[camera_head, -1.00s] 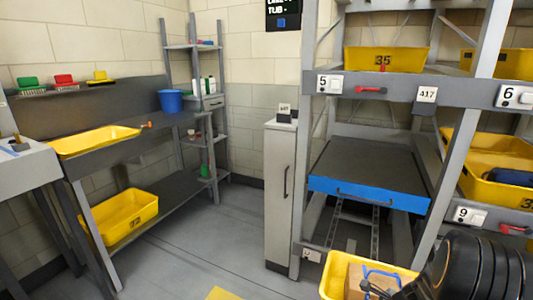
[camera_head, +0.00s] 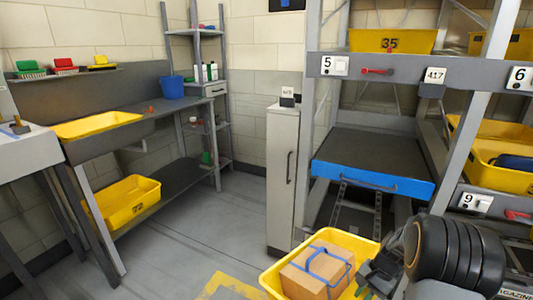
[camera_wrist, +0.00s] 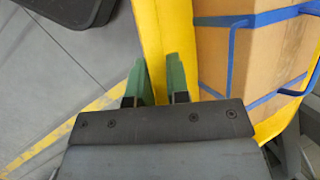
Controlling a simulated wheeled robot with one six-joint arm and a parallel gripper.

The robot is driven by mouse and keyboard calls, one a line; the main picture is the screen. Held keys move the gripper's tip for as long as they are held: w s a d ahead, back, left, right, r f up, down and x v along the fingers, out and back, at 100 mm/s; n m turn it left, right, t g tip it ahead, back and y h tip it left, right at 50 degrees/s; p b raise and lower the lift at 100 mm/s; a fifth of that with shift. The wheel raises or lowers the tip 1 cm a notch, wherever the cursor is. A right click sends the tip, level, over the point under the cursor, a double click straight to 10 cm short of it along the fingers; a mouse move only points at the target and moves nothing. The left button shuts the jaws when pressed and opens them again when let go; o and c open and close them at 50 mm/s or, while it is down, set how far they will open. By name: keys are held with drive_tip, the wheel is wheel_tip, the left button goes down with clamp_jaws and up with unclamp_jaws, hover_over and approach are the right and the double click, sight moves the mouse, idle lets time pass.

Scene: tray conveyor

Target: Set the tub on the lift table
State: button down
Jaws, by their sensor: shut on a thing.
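A yellow tub (camera_head: 270,283) holds a cardboard box (camera_head: 312,270) with blue straps and a blue handle. My gripper (camera_head: 374,278) is at the tub's right side in the head view. In the wrist view, the green fingers of my gripper (camera_wrist: 159,78) are shut on the yellow tub wall (camera_wrist: 165,25), one on each side of it, with the box (camera_wrist: 250,55) just to the right. The lift table (camera_head: 375,155) has a dark top and a blue front edge. It stands in the rack behind the tub, and its top is empty.
A grey cabinet (camera_head: 283,180) stands left of the lift table. Rack posts (camera_head: 468,115) flank the table, and a shelf (camera_head: 400,65) with yellow bins is above it. A workbench (camera_head: 110,145) is at the left. The floor (camera_head: 200,240) between is clear.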

sight(321, 291)
drive_tip(key=w+a+f+n+b, duration=0.1)
drive_tip(key=n, duration=0.1)
drive_tip(key=w+a+f+n+g+h+b, duration=0.1)
drive_tip(key=a+n, duration=0.1)
drive_tip(key=w+a+f+n+g+b, duration=0.1)
drive_tip(key=a+n, duration=0.1)
drive_tip(key=shift+a+h+b, duration=0.25)
drive_tip(key=shift+h+b, duration=0.05)
drive_tip(key=a+f+n, duration=0.1)
drive_tip(key=w+a+n+b, duration=0.1)
drive_tip(key=a, duration=0.1)
drive_tip(key=a+f+b, duration=0.1)
drive_tip(key=a, duration=0.1)
drive_tip(key=shift+w+a+f+n+g+h, duration=0.25)
drive_tip(key=shift+w+f+n+g+h, duration=0.1)
drive_tip(key=shift+w+n+g+h, duration=0.05)
drive_tip(key=shift+a+f+b, duration=0.25)
drive_tip(key=shift+a+b, duration=0.05)
drive_tip(key=shift+a, duration=0.15)
drive_tip(key=shift+a+f+b, duration=0.2)
drive_tip(key=shift+a+b, duration=0.05)
drive_tip(key=shift+a, duration=0.2)
wheel_tip(321, 291, up, 26)
drive_tip(key=s+p, duration=0.2)
drive_tip(key=p, duration=3.3)
drive_tip(key=shift+f, duration=0.15)
drive_tip(key=shift+d, duration=0.1)
